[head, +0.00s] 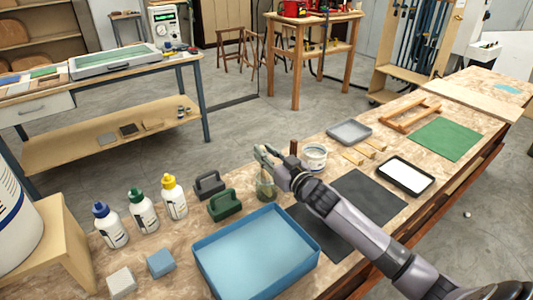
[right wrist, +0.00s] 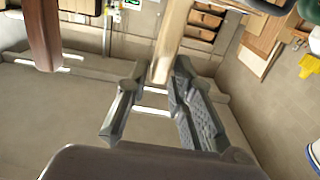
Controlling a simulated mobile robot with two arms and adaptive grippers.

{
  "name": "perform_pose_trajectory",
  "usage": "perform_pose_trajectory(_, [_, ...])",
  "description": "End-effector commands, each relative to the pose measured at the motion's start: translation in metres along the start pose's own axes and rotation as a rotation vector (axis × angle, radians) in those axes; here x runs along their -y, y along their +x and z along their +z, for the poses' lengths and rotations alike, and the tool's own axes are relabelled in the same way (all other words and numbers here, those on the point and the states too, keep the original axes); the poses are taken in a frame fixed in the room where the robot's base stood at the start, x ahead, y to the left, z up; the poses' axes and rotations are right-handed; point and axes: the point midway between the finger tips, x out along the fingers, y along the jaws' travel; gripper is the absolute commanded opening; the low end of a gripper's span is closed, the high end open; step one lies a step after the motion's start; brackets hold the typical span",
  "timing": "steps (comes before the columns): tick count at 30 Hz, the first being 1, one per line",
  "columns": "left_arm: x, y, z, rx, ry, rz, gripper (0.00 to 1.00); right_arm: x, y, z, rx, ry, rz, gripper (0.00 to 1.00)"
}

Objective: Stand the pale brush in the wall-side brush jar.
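The pale brush shows in the right wrist view as a pale wooden handle (right wrist: 172,38), its end between my right gripper's fingertips. In the head view my right gripper (head: 262,152) is just above a greenish glass jar (head: 266,190); its fingers look apart, around the handle, and I see no clear grip. The brush's lower part is hidden. A white jar with a blue band (head: 315,156) stands to the right, past my wrist. A dark brown handle (head: 293,147) stands between them, its foot hidden by my arm; it also shows in the right wrist view (right wrist: 43,35). My left gripper is not visible.
A blue tray (head: 255,285), a green block with a handle (head: 223,205) and a dark one (head: 209,185) stand close by. Bottles with blue, green and yellow caps (head: 173,198) stand left. A dark mat (head: 368,200) lies right, partly under my arm.

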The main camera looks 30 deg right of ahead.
Motion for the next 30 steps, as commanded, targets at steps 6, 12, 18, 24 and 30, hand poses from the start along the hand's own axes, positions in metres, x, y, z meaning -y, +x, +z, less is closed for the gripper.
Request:
perform_pose_trajectory(6, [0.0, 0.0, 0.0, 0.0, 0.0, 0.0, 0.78, 0.0, 0.0, 0.0, 0.0, 0.0, 0.0, 0.35])
perform_pose_trajectory(12, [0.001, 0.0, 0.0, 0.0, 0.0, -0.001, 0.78, 0.0, 0.0, 0.0, 0.001, 0.0, 0.0, 0.35])
perform_pose_trajectory(18, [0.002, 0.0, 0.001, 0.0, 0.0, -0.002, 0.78, 0.0, -0.01, 0.001, 0.002, 0.0, 0.0, 0.35])
perform_pose_trajectory(24, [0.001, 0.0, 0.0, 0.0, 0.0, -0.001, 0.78, 0.0, -0.042, 0.002, 0.004, 0.0, -0.001, 0.35])
perform_pose_trajectory(30, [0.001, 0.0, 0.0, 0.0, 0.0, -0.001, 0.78, 0.0, -0.078, 0.002, 0.004, 0.002, 0.0, 0.35])
